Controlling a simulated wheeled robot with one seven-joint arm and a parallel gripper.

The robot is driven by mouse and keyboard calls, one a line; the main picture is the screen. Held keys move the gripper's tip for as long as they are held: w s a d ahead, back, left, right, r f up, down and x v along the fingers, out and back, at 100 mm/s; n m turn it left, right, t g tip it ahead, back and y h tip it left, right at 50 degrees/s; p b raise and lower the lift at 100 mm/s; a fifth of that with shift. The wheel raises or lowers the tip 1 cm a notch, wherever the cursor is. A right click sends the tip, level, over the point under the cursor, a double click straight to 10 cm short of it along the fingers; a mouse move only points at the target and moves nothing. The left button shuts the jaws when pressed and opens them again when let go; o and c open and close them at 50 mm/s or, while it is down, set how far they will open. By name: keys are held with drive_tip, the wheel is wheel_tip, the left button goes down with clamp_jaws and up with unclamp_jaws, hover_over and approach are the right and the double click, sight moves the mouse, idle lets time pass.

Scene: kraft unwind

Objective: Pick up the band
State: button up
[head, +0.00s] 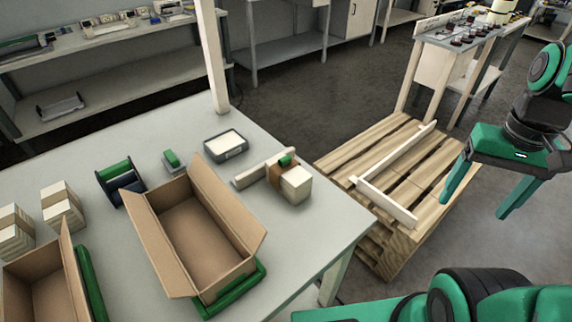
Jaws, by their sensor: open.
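A brown band (276,175) is on a white block-like stack (296,184) on the grey table, near its right edge. It covers the stack's left part, and a small green piece (285,160) sits on top. Whether the band goes fully around the stack is hidden. My gripper (476,207) hangs at the right, beyond the table and right of the pallet. Its two green fingers are spread apart and empty, well away from the band.
A low white fence (262,168) stands just behind the stack. An open cardboard box (200,230) and a grey tray (226,147) are nearby on the table. Banded stacks (62,207) stand at the left. A wooden pallet (340,165) lies between table and gripper.

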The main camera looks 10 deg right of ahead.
drive_tip(key=w+a+r+n, duration=0.25)
drive_tip(key=w+a, duration=0.35)
drive_tip(key=w, duration=0.3)
drive_tip(key=n, duration=1)
approach(285, 166)
drive_tip(key=shift+w+d+f+m, duration=0.15)
drive_tip(key=shift+w+d+f, duration=0.1)
drive_tip(key=shift+d, duration=0.15)
drive_tip(key=shift+w+d+f+m, duration=0.1)
drive_tip(key=shift+w+d+f, duration=0.05)
drive_tip(key=shift+w+d, duration=0.15)
drive_tip(key=shift+s+a+f, duration=0.1)
drive_tip(key=shift+a+f, duration=0.55)
wheel_tip(285, 166, down, 4)
drive_tip(key=shift+r, duration=0.25)
drive_tip(key=shift+w+f, duration=0.2)
drive_tip(key=shift+f, duration=2.75)
drive_tip(key=c, duration=1.1)
